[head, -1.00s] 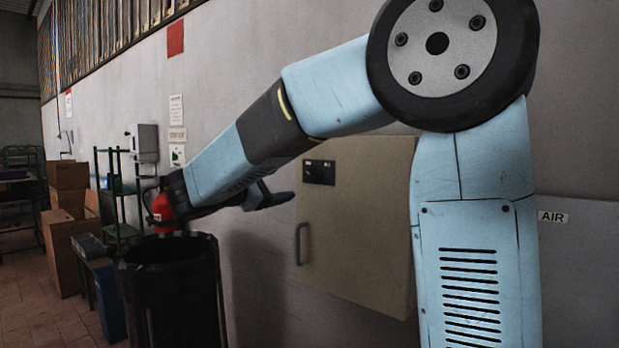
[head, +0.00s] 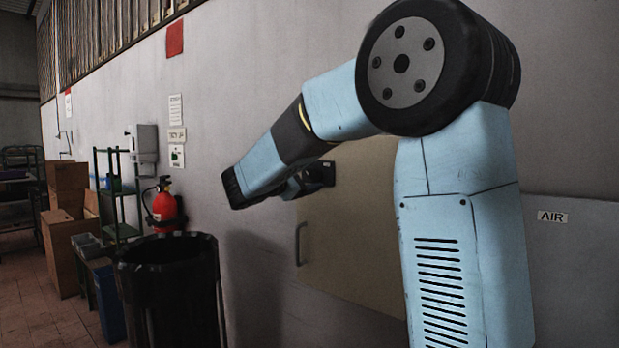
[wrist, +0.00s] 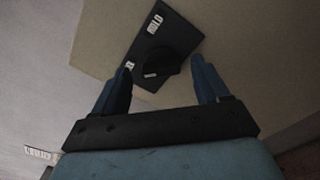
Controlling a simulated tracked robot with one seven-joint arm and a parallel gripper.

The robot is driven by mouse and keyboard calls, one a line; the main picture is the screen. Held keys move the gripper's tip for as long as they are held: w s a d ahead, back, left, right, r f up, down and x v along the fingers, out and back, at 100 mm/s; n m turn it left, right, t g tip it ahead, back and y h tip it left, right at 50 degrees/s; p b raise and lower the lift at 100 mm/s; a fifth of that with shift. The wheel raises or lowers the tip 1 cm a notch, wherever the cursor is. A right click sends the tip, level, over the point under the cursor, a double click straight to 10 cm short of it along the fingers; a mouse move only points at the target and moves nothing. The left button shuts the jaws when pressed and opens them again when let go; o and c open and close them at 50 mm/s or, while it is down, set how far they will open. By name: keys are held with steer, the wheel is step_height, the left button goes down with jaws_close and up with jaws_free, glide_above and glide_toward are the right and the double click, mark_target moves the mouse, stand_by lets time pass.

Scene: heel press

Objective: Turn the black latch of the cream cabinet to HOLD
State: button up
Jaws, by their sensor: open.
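The cream cabinet (head: 350,235) is on the wall, partly behind my arm in the head view. Its black latch plate (head: 327,168) is at the upper left of the door, partly covered by my gripper (head: 297,187). In the wrist view the plate (wrist: 172,28) lies tilted, with a HOLD label (wrist: 154,23) at its upper end and a second, unreadable label at its left edge. The round black latch knob (wrist: 160,60) has a pale mark on its lower left side. My gripper (wrist: 160,66) is open, one finger on each side of the knob; I cannot tell whether they touch it.
A door handle (head: 299,244) sticks out below the latch. A black bin (head: 170,285) stands left of the cabinet, with a red fire extinguisher (head: 164,207) on the wall behind it. The wall between extinguisher and cabinet is clear.

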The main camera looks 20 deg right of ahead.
steer(key=shift+w+d, duration=0.3)
steer(key=shift+d, duration=0.15)
steer(key=shift+c, duration=0.4)
steer(key=c, duration=0.9)
steer(key=shift+d, duration=0.15)
steer(key=shift+c, duration=0.4)
